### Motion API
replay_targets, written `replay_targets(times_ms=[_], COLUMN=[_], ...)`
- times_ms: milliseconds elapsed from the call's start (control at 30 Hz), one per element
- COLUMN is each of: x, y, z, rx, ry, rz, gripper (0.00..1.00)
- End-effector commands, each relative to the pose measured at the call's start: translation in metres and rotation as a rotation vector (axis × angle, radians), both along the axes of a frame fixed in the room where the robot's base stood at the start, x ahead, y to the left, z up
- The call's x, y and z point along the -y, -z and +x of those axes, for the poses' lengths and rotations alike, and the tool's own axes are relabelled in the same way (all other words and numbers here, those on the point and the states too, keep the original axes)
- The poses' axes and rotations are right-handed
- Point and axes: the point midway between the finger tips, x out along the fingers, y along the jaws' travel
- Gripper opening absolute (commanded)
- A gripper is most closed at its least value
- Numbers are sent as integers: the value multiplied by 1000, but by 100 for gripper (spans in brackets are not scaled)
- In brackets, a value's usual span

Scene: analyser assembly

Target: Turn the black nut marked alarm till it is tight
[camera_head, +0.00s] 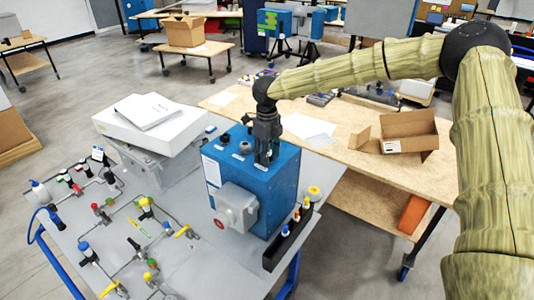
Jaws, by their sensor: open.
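A blue analyser box (281,196) stands on the grey table, with a grey housing on its front.
A white box (150,120) with papers stands left of the analyser. Pipework with coloured valves covers the grey table (215,270) at front left. A black rack (290,240) with small bottles is right of the analyser. A wooden table (350,160) with an open carton (409,130) lies behind.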

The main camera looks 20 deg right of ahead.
Motion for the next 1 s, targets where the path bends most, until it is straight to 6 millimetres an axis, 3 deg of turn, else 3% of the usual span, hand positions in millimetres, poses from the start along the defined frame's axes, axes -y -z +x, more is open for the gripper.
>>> replay_targets(times_ms=[100,333,533,1000], x=[0,0,0,1], y=[0,0,0,0], z=[0,0,0,0], rx=[0,0,0,0], ry=[1,2,59,505], rz=[0,0,0,-1], gripper=[45,3,3,3])
